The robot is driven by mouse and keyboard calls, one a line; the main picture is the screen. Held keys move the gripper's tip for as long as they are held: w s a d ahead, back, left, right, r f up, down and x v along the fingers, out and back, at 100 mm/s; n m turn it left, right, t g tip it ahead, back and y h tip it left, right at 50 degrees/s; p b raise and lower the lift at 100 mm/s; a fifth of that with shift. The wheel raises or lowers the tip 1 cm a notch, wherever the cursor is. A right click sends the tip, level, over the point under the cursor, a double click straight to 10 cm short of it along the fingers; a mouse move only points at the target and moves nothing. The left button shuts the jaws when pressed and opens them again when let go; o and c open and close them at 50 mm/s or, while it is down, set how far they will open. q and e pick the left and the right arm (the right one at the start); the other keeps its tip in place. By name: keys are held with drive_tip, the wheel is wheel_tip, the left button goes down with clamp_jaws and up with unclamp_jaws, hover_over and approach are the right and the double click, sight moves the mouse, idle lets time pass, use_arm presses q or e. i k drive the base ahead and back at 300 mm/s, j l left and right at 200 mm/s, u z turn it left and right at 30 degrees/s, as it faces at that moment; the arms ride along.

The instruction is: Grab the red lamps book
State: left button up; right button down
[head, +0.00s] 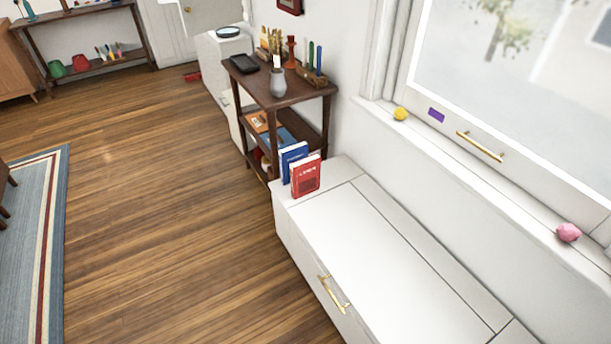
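A red book (306,178) stands upright near the far end of a long white bench (375,250) under the window. Its cover has pale lettering too small to read. A blue book (291,158) stands upright just behind it, partly hidden by the red one. A second blue book or cover (279,139) shows further back, on the dark shelf unit. Neither of my grippers is in view.
A dark wooden shelf unit (300,90) with a vase (278,80) and several small items stands past the bench. The bench has a gold handle (333,293). A yellow object (400,114) and a pink object (568,232) sit on the sill. The wooden floor left of the bench is clear.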

sight(306, 173)
drive_tip(key=i+j+z, duration=0.15)
drive_tip(key=z, duration=0.5)
drive_tip(key=i+j+z, duration=0.15)
drive_tip(key=j+z, duration=0.15)
drive_tip(key=j, duration=0.25)
drive_tip(key=i+j+z, duration=0.15)
drive_tip(key=j, duration=0.15)
drive_tip(key=i+j, duration=0.1)
drive_tip(key=j, duration=0.3)
drive_tip(key=i+j+z, duration=0.1)
drive_tip(key=j, duration=0.3)
drive_tip(key=i+j, duration=0.1)
drive_tip(key=j, duration=0.35)
drive_tip(key=i+j, duration=0.1)
drive_tip(key=j, duration=0.3)
drive_tip(key=z, duration=0.05)
